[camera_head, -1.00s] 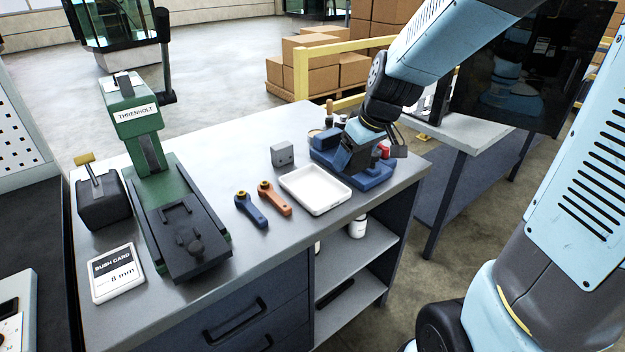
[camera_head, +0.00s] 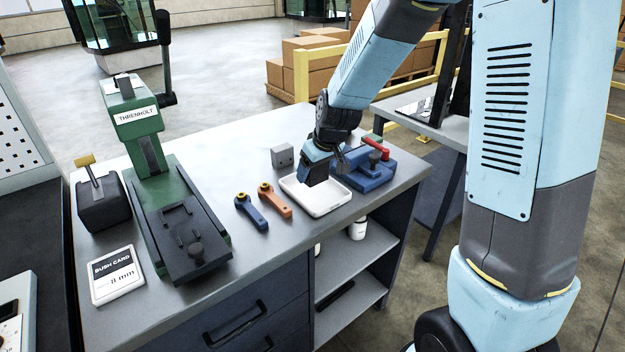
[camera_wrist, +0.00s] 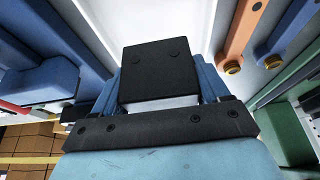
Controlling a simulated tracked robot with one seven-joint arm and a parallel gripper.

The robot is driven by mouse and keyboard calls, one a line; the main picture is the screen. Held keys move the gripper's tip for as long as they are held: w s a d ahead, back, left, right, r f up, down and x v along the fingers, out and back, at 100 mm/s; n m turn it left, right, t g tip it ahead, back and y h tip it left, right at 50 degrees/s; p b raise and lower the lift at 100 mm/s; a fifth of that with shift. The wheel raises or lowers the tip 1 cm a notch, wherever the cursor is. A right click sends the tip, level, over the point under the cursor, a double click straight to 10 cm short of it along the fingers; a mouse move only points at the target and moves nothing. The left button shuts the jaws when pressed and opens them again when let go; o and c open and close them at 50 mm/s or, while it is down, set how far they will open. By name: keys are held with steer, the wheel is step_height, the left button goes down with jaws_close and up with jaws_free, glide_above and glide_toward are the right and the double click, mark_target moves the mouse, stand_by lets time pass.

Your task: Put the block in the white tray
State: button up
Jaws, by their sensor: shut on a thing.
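The white tray (camera_head: 321,208) lies on the bench, and its white floor fills the top of the wrist view (camera_wrist: 175,20). My gripper (camera_head: 313,176) is over the tray's back left part, pointing down. In the wrist view it is shut, with a dark fingertip pad in front. A pale strip of the block (camera_wrist: 160,103) seems to show just below that pad; the rest of it is hidden by the fingers. I cannot tell how far above the tray floor it is.
A blue vise (camera_head: 372,174) with a red-handled tool (camera_head: 376,148) stands right of the tray. A grey block-shaped piece with holes (camera_head: 282,156) stands behind left. Orange (camera_head: 274,199) and blue (camera_head: 250,210) handles lie left, near the green press (camera_head: 150,165).

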mark_target(313, 179)
steer(key=shift+w+a+f, duration=0.2)
steer(key=shift+f, duration=1.65)
steer(key=o, duration=1.4)
steer(key=shift+f, duration=0.1)
steer(key=v, duration=1.2)
